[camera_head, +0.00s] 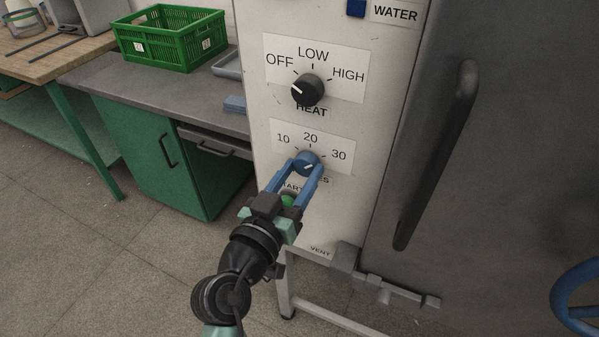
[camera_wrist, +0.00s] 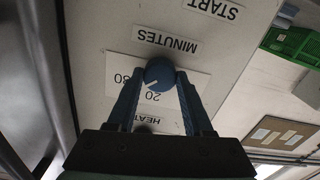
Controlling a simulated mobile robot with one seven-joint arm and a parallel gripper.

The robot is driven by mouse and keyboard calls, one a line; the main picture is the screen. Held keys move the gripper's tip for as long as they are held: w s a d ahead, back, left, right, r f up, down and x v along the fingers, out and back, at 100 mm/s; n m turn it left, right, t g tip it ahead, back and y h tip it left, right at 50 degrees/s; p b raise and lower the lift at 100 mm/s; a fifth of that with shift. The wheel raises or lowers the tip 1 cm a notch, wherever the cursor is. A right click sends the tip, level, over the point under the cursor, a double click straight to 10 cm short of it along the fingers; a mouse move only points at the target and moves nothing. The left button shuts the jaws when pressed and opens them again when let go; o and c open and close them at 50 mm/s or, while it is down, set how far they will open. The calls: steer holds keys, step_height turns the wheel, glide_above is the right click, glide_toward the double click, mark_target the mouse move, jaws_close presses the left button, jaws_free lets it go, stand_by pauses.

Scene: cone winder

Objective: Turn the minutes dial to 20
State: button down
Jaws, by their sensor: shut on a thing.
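The minutes dial (camera_head: 308,161) is a round blue knob on the white panel, below the printed marks 10, 20 and 30. My gripper (camera_head: 307,167) reaches it from below, with its two blue fingers shut on either side of the knob. The wrist view shows the panel upside down, with the dial (camera_wrist: 159,72) between the fingertips. The dial's white mark there lies on the side between 20 and 30; its exact angle is hard to tell. The 10 is hidden in the wrist view.
The black heat knob (camera_head: 308,90) sits above the dial. A green button (camera_head: 288,201) is partly hidden behind my gripper. A dark door with a long handle (camera_head: 437,155) is on the right. A green crate (camera_head: 170,38) stands on the bench at left.

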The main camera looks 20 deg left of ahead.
steer(key=n, duration=0.4)
steer(key=shift+n+p, duration=0.3)
steer(key=shift+p, duration=0.05)
steer(key=shift+n+p, duration=0.6)
steer(key=shift+n, duration=1.6)
steer(key=shift+c, duration=1.5)
jaws_free()
steer(key=s+b, duration=0.2)
steer(key=s, duration=1.1)
steer(key=shift+a, duration=0.2)
